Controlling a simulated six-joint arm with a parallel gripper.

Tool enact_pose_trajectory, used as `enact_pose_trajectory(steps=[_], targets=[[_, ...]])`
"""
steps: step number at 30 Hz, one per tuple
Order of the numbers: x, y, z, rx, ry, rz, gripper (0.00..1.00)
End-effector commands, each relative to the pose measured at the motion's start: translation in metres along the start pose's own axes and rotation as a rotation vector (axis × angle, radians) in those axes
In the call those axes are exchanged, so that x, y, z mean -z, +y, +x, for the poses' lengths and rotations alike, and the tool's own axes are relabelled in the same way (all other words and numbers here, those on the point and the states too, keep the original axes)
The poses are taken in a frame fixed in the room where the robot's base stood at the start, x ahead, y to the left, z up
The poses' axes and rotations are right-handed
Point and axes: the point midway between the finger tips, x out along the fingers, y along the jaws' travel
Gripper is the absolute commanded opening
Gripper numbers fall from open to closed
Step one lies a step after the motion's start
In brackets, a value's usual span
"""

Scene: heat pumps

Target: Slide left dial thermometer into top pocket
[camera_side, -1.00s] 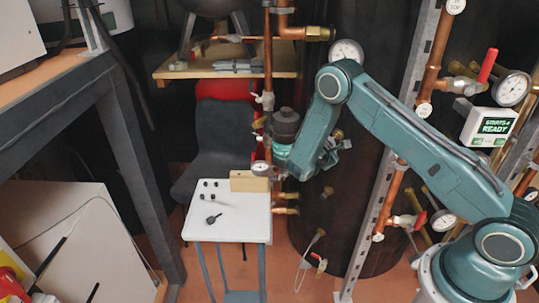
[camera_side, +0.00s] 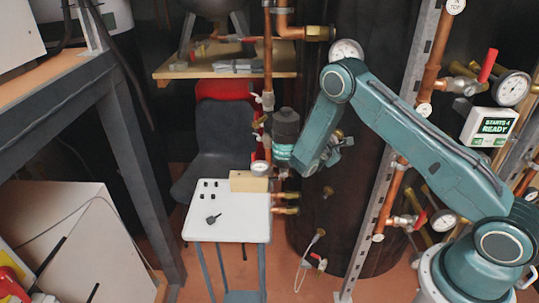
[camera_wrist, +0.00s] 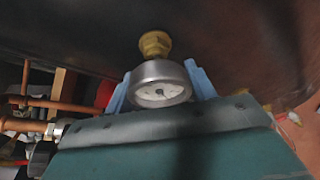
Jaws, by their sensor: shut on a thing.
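My gripper (camera_wrist: 160,92) is shut on a dial thermometer (camera_wrist: 160,84), a round grey metal case with a pale face, between its two blue fingers. A brass fitting (camera_wrist: 155,43) shows directly behind the case, against the dark tank wall. I cannot tell how far the stem is inside it. In the side view my gripper (camera_side: 337,152) is close to the tank, beside the upper brass pocket (camera_side: 338,134). The arm hides most of the held thermometer there. A lower brass pocket (camera_side: 327,192) is in the tank below.
A white table (camera_side: 230,225) carries a wooden block (camera_side: 248,182), several small black parts and a dark knob-like piece (camera_side: 213,219). Copper pipes (camera_side: 268,55) run left of the tank (camera_side: 365,200).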

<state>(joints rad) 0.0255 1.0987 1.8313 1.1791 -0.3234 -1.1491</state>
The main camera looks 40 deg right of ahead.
Motion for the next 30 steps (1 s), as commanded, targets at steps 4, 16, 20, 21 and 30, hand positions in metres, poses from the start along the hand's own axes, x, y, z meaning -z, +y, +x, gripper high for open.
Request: enact_pose_trajectory(steps=[4, 16, 20, 21, 30], targets=[[0.000, 0.000, 0.000, 0.000, 0.000, 0.000, 0.32], [-0.001, 0.000, 0.002, 0.000, -0.001, 0.001, 0.32], [-0.002, 0.000, 0.004, 0.001, -0.001, 0.001, 0.32], [-0.002, 0.000, 0.005, 0.001, -0.001, 0.001, 0.32], [-0.004, 0.000, 0.011, 0.000, 0.000, 0.000, 0.32]])
